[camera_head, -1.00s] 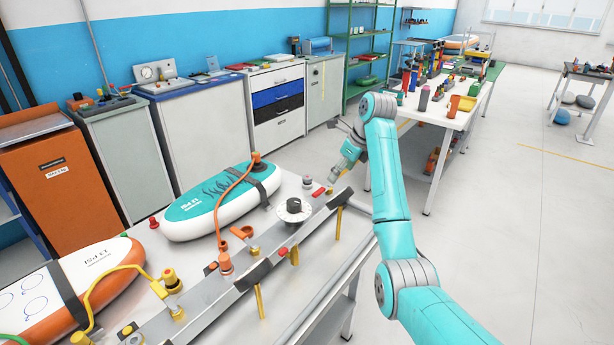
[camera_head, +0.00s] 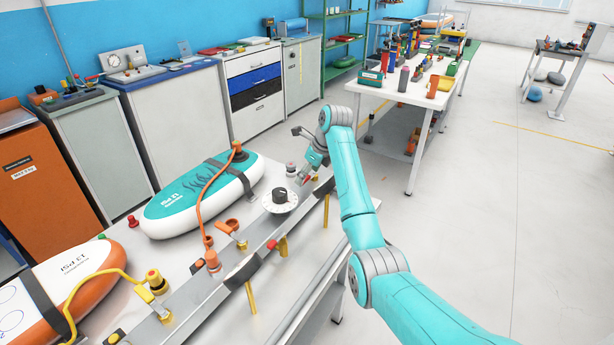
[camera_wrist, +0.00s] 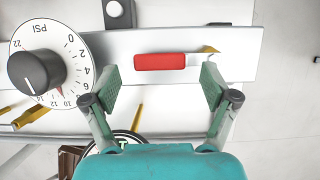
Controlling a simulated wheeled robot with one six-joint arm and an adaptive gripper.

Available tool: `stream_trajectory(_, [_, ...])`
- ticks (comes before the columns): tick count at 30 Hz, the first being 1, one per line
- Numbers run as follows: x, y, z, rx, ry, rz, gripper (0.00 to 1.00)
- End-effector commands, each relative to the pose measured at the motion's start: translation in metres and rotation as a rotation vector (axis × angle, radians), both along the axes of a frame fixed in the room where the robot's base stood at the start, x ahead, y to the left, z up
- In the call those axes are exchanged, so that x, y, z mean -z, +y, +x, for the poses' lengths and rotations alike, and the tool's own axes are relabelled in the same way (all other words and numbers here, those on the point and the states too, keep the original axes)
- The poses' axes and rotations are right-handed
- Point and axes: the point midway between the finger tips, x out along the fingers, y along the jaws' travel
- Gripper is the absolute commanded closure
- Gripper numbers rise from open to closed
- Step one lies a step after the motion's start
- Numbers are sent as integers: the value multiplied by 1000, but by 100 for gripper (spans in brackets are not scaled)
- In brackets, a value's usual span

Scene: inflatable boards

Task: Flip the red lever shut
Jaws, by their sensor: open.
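The red lever (camera_wrist: 160,62) lies level on the metal rail (camera_wrist: 232,50) in the wrist view, with a brass piece at its right end. In the head view only a small red part of it (camera_head: 307,179) shows beside my gripper (camera_head: 306,172). In the wrist view my gripper (camera_wrist: 162,86) is open, its two fingers spread to either side of the lever's lower side. Nothing is between the fingers. I cannot tell how high the fingertips are above the rail.
A white PSI dial with a black knob (camera_wrist: 40,72) is left of the lever; it also shows in the head view (camera_head: 279,197). A teal board (camera_head: 200,195) lies behind.

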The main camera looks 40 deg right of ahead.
Motion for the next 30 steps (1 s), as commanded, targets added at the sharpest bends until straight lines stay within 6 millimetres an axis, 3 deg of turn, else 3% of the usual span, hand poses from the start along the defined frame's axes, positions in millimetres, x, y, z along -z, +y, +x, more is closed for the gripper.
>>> stream_trajectory(13, [9,1,3,0,0,0,17])
stream_trajectory(23, [9,1,3,0,0,0,100])
stream_trajectory(30, [9,3,7,8,1,0,100])
